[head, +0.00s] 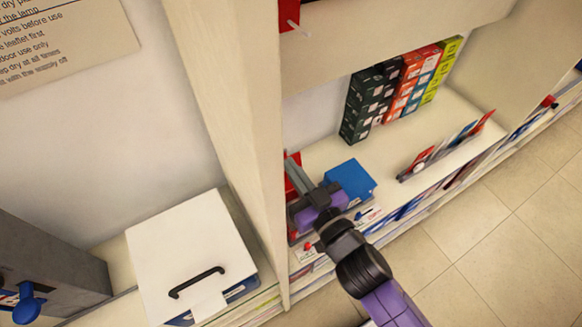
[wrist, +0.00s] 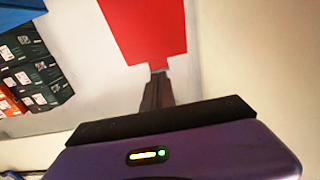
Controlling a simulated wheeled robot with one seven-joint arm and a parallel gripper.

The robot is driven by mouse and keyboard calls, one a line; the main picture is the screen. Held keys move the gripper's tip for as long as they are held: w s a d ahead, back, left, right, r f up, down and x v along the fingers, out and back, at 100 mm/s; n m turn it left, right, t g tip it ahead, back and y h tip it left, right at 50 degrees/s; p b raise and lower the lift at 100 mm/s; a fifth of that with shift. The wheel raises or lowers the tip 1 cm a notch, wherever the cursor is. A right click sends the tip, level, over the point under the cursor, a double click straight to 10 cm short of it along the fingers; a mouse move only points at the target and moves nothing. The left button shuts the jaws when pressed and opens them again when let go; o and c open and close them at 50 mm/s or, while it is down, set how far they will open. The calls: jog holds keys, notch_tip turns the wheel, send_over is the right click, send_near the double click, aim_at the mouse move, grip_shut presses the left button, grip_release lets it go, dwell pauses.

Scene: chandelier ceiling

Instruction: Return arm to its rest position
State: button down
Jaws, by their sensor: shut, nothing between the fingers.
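My gripper (head: 292,168) reaches over a shelf in the head view, beside the upright shelf divider. It is shut and empty. In the wrist view its closed fingers (wrist: 158,85) point toward a red item (wrist: 148,30) against the pale wall. I cannot tell whether the fingertips touch it. A blue box (head: 350,180) is on the shelf just right of my gripper, close to it. My purple and black arm comes in from the bottom of the head view.
The divider (head: 225,90) rises just left of my gripper. A white box with a black handle (head: 190,250) stands left of it. Several coloured boxes (head: 400,85) stand at the back right of the shelf. An upper shelf (head: 400,30) hangs above. Tiled floor (head: 500,250) is clear at right.

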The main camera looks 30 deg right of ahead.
jog(key=s+b, duration=0.1)
jog(key=s, duration=0.4)
jog(key=shift+s, duration=0.3)
jog(key=s+g, duration=0.3)
jog(key=s, duration=2)
jog(key=shift+s+d+r, duration=0.15)
jog(key=shift+s+r, duration=0.1)
jog(key=shift+r, duration=0.15)
